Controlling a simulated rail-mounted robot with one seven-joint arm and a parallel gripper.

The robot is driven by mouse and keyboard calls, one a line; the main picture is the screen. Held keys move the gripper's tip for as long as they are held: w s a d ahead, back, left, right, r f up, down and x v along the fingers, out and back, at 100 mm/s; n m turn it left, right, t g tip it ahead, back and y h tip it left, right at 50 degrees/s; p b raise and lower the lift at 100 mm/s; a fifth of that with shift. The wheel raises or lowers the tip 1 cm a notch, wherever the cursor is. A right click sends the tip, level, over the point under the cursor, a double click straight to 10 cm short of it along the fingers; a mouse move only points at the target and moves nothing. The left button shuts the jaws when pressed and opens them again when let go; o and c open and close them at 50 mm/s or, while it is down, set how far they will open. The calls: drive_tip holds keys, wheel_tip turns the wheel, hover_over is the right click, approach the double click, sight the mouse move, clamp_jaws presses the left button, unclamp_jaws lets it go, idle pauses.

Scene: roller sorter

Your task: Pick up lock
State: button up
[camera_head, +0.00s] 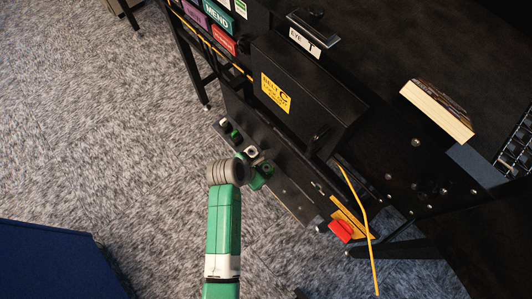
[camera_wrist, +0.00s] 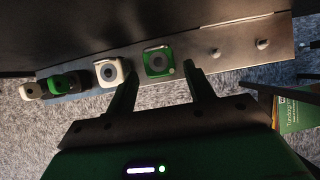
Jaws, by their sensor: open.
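Several lock-like items sit in a row on a dark metal rail (camera_wrist: 230,45). A green lock (camera_wrist: 158,61) with a round dark centre and a metal shackle is at the right end of the row in the wrist view. A white lock (camera_wrist: 109,73) sits left of it. Further left are a black-and-green item (camera_wrist: 70,83) and a pale, dark-centred item (camera_wrist: 32,90). My gripper (camera_wrist: 160,77) is open and empty, its fingertips just short of the green lock and on either side of it. In the head view my gripper (camera_head: 258,177) is at the rail, partly hiding the row.
Two bare pegs stick out of the rail right of the green lock. A black housing with a yellow label (camera_head: 276,93) stands above the rail. A red knob (camera_head: 341,230) and a yellow cable (camera_head: 358,205) are at the right. Carpeted floor lies open at the left.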

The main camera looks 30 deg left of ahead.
sight(267, 169)
drive_tip(key=b+x, duration=0.3)
drive_tip(key=x, duration=0.2)
drive_tip(key=shift+a+f+b, duration=0.1)
drive_tip(key=shift+f+b, duration=0.05)
drive_tip(key=shift+b, duration=0.15)
drive_tip(key=shift+w, duration=0.1)
drive_tip(key=c, duration=0.8)
drive_tip(key=shift+c, duration=0.2)
drive_tip(key=shift+r+p, duration=0.3)
drive_tip(key=r+p, duration=0.2)
drive_tip(key=p, duration=0.1)
drive_tip(key=s+r+p, duration=0.1)
drive_tip(key=r+p, duration=0.1)
drive_tip(key=p, duration=0.1)
drive_tip(key=shift+d+r, duration=0.2)
drive_tip(key=s+d+r+p, duration=0.2)
drive_tip(key=s+p, duration=0.5)
drive_tip(key=p, duration=0.1)
drive_tip(key=s+d+r+p, duration=0.2)
drive_tip(key=s+d+p, duration=0.1)
drive_tip(key=s+p, duration=0.4)
drive_tip(key=shift+d+r+p, duration=0.15)
drive_tip(key=shift+r+p, duration=0.25)
drive_tip(key=shift+p, duration=0.5)
